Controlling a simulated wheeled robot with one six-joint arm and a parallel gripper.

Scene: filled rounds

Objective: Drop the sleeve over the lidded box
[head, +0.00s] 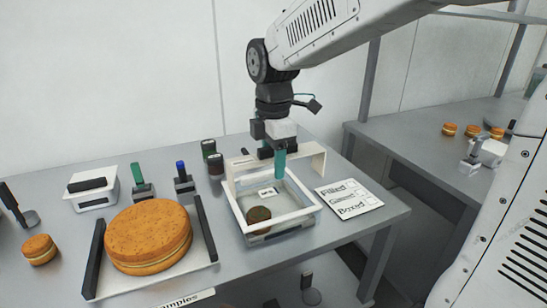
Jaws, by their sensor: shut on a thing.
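My gripper (274,157) points down, shut on the white sleeve (308,158) by its upper bar, with a teal finger on the near side. The sleeve looks like a white frame with an end at each side, at the back of the shallow box (276,236). The box has clear grey walls, a white rim, and a small label; a brown round (258,214) shows inside. Whether a clear lid covers it, I cannot tell. The sleeve's lower edges overlap the box's rear in the picture, so contact and height are unclear.
A card with printed words (349,198) lies right of the box. To the left are a large cake on a tray (148,236), green- and blue-handled tools (184,183), a white box with a dark handle (93,188) and a small cake (39,249).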

